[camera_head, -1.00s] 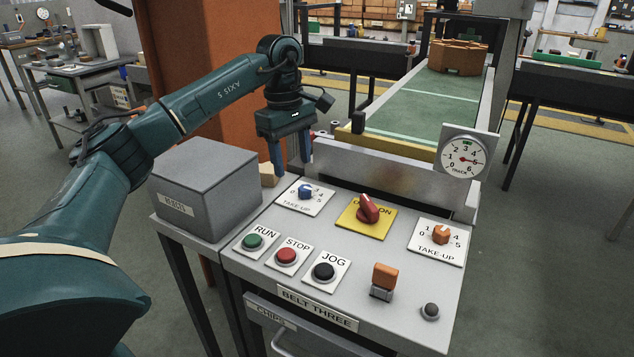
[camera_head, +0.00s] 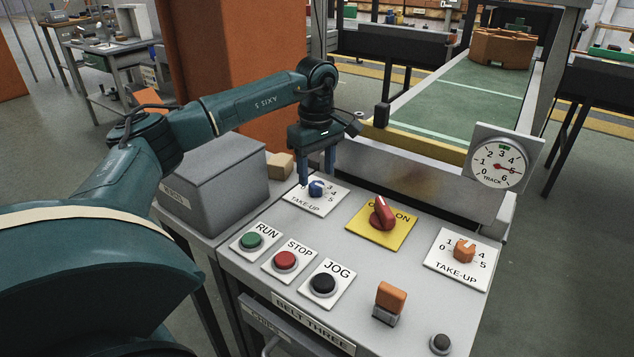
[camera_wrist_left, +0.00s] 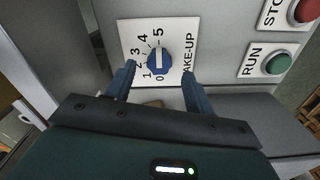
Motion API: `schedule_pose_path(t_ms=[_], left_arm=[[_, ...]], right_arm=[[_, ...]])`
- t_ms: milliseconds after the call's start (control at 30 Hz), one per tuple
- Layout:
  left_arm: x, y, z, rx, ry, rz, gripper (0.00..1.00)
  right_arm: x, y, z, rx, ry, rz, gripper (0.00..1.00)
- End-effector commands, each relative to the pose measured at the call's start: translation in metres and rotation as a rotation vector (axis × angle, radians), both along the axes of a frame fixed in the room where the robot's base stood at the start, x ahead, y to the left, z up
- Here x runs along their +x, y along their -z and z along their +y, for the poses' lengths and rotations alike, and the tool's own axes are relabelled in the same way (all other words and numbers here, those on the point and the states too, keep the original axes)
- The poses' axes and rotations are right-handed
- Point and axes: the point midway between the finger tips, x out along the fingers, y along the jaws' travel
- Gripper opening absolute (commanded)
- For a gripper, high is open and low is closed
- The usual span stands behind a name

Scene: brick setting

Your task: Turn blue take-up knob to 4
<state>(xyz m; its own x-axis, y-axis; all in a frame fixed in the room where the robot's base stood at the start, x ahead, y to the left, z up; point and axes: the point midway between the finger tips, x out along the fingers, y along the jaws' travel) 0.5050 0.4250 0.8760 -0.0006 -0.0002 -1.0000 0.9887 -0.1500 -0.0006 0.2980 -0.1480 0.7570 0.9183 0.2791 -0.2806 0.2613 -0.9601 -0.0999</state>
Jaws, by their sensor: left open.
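The blue take-up knob (camera_head: 316,188) sits on a white plate (camera_head: 311,203) numbered 0 to 5 at the panel's back left. My left gripper (camera_head: 317,179) is right above it, open, pointing down. In the left wrist view the blue knob (camera_wrist_left: 158,62) lies between the two spread fingers (camera_wrist_left: 158,75), a little beyond their tips' line, with a gap on each side. I cannot tell for sure which number the knob's pale mark points at. My right gripper is not in view.
An orange take-up knob (camera_head: 464,250) and a red switch (camera_head: 382,215) stand to the right. Green, red and black buttons (camera_head: 286,261) are in front. A grey box (camera_head: 212,180) stands left of the panel. A track gauge (camera_head: 497,164) is at the back right.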

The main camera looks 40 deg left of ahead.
Motion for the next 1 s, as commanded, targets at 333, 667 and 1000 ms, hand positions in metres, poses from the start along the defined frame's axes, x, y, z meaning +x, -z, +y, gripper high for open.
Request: schedule_pose_path(t_ms=[333, 667, 1000], left_arm=[[0.0, 0.032, 0.0, 0.0, 0.0, -0.001, 0.53], [0.0, 0.032, 0.0, 0.0, 0.0, -0.001, 0.47], [0.0, 0.032, 0.0, 0.0, 0.0, -0.001, 0.19]], right_arm=[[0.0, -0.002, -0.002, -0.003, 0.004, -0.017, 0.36], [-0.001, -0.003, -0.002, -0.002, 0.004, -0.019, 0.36], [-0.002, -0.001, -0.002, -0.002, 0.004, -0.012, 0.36]])
